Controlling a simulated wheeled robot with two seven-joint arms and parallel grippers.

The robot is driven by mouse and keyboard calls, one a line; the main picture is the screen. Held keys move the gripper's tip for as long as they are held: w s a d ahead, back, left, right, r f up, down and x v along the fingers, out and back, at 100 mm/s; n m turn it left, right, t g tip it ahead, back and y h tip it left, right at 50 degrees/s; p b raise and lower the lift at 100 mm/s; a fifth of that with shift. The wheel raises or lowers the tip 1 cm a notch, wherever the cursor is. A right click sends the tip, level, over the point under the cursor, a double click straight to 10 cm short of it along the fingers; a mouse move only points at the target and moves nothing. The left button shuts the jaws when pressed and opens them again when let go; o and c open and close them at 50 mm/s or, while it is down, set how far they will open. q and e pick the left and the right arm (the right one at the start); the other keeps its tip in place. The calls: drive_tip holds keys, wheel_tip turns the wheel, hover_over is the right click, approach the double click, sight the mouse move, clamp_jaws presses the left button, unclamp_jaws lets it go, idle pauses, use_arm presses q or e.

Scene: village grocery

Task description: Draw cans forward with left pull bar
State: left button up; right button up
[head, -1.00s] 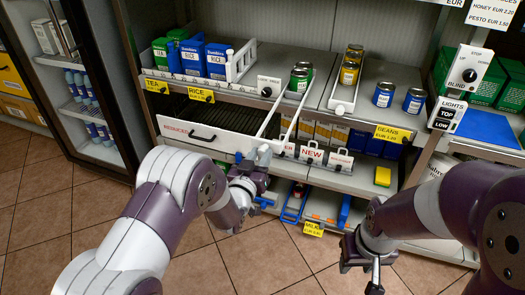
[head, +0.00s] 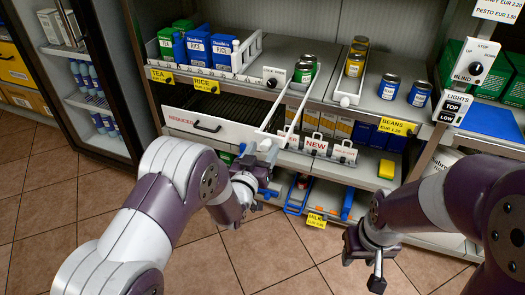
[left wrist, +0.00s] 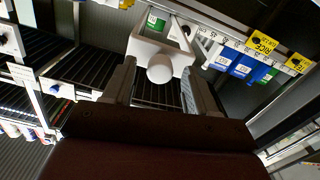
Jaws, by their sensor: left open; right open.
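Two green-topped cans (head: 306,67) stand one behind the other on the middle shelf, near its front. A long white pull bar (head: 295,108) with two arms reaches forward and down from beside them, over the shelf edge. Its white knob (left wrist: 160,69) and frame show large in the left wrist view, between my left fingers. My left gripper (head: 264,152) is open at the front end of this bar; whether the fingers touch it I cannot tell. A second white bar (head: 346,99) surrounds yellow cans (head: 355,62) to the right. My right gripper (head: 365,258) hangs open and empty at lower right.
Blue rice boxes (head: 222,54) stand at left on the same shelf, blue cans (head: 389,86) at right. A white drawer front (head: 208,126) lies below left of the bar. The tiled floor in front is clear.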

use_arm(q)
drive_tip(key=p+v, duration=0.1)
drive_tip(key=v, duration=1.1)
drive_tip(key=shift+s, duration=0.25)
drive_tip(key=shift+a, duration=0.1)
